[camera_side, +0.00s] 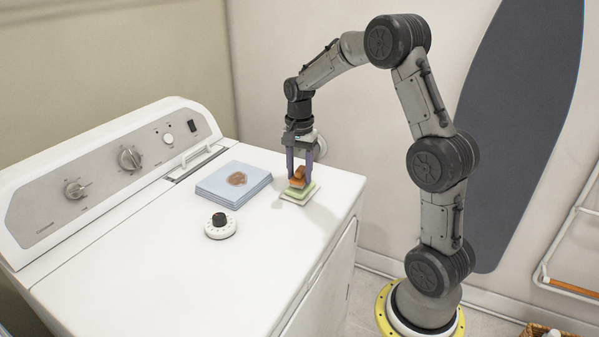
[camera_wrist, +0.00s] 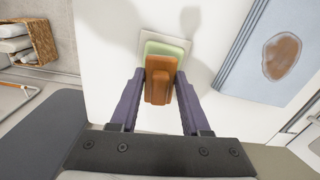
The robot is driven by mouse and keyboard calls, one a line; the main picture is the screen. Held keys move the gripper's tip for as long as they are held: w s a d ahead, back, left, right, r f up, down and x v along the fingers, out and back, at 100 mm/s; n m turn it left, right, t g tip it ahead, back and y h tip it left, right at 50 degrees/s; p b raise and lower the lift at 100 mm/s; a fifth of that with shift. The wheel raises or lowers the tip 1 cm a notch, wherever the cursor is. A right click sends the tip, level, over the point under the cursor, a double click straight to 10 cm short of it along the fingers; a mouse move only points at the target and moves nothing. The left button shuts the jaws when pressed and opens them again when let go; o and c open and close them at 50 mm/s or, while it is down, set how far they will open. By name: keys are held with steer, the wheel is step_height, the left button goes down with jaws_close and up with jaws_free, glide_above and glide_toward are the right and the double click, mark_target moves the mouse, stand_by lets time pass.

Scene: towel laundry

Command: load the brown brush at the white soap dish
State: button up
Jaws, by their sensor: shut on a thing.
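The brown brush (camera_side: 299,177) is between the fingers of my gripper (camera_side: 304,171), which is shut on it. In the wrist view the brush (camera_wrist: 160,80) has a raised grip along its middle, and the purple fingers of my gripper (camera_wrist: 158,95) press its sides. The white soap dish (camera_side: 285,199) lies flat on the washer top, with a pale green soap (camera_side: 305,195) on it. The dish rim (camera_wrist: 148,38) and the soap (camera_wrist: 178,47) show just beyond the brush in the wrist view. The brush is over the soap; I cannot tell if they touch.
A folded blue towel (camera_side: 215,189) with a brown stain (camera_side: 237,179) lies left of the dish. A white dial timer (camera_side: 220,231) stands in front of the towel. The washer top (camera_side: 150,262) is otherwise clear. A wicker basket (camera_wrist: 42,38) is on the floor.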

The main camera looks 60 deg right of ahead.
mark_target(299, 169)
steer(key=shift+f, duration=0.65)
stand_by(1.4)
steer(key=shift+r, duration=3.6)
steer(key=w+a+f+n, duration=0.1)
steer(key=a+f+n, duration=0.1)
steer(key=a+n, duration=0.1)
steer(key=w+a+f+n, duration=0.1)
steer(key=a+f+n, duration=0.2)
steer(key=a+n, duration=0.1)
steer(key=w+a+f+n, duration=0.1)
steer(key=a+f+n, duration=0.1)
steer(key=a+n, duration=0.2)
steer(key=shift+w+a+f, duration=0.15)
steer(key=shift+w+a, duration=0.05)
steer(key=shift+a, duration=0.25)
steer(key=n, duration=0.2)
steer(key=f+n, duration=0.1)
steer(key=shift+w+a, duration=0.2)
steer(key=shift+w, duration=0.05)
steer(key=shift+w+n, duration=0.25)
steer(key=shift+n, duration=1.15)
